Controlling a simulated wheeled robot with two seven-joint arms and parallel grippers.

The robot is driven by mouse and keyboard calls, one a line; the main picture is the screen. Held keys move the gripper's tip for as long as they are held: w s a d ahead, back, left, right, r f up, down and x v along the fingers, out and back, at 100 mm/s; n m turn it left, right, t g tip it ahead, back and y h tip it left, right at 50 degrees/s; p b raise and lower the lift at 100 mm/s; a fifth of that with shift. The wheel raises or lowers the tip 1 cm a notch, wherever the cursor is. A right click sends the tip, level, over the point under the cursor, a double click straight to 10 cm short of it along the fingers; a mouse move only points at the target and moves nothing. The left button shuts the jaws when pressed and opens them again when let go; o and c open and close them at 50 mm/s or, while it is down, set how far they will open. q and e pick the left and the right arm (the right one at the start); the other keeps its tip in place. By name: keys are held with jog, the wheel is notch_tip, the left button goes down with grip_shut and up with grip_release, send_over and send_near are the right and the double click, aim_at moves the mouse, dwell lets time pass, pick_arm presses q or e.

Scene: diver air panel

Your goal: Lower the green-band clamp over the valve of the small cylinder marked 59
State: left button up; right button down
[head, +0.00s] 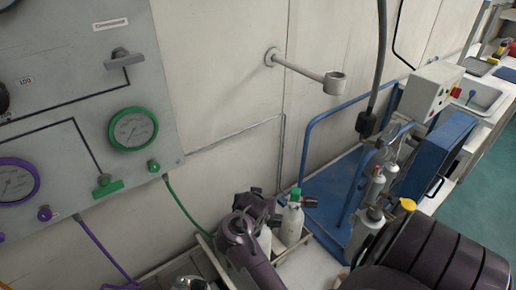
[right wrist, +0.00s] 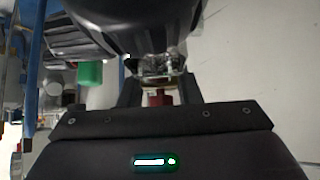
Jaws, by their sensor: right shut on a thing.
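In the right wrist view my right gripper (right wrist: 158,92) is shut on a small piece with a dark red part (right wrist: 158,98). A metal fitting (right wrist: 155,66) shows just past the jaws. I take this to be the clamp, but its green band is not clear. In the head view a pale small cylinder (head: 291,226) with a green top (head: 296,194) stands upright beside a dark arm of mine. A green piece (right wrist: 90,73) also shows left of the jaws in the right wrist view. No number 59 is readable. My left gripper's jaws are not visible.
The wall panel (head: 70,90) with a green gauge (head: 133,129) is at the left. A green hose (head: 186,210) runs down from it behind my arm. A wall bracket (head: 310,76) sticks out above. A blue cart (head: 335,190) stands right of the cylinder.

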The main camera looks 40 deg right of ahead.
jog(key=shift+f, duration=0.25)
jog(key=c, duration=1)
grip_release()
jog(key=shift+c, duration=0.2)
jog(key=shift+o, duration=0.4)
jog(key=shift+a, duration=0.1)
jog(key=shift+f, duration=0.1)
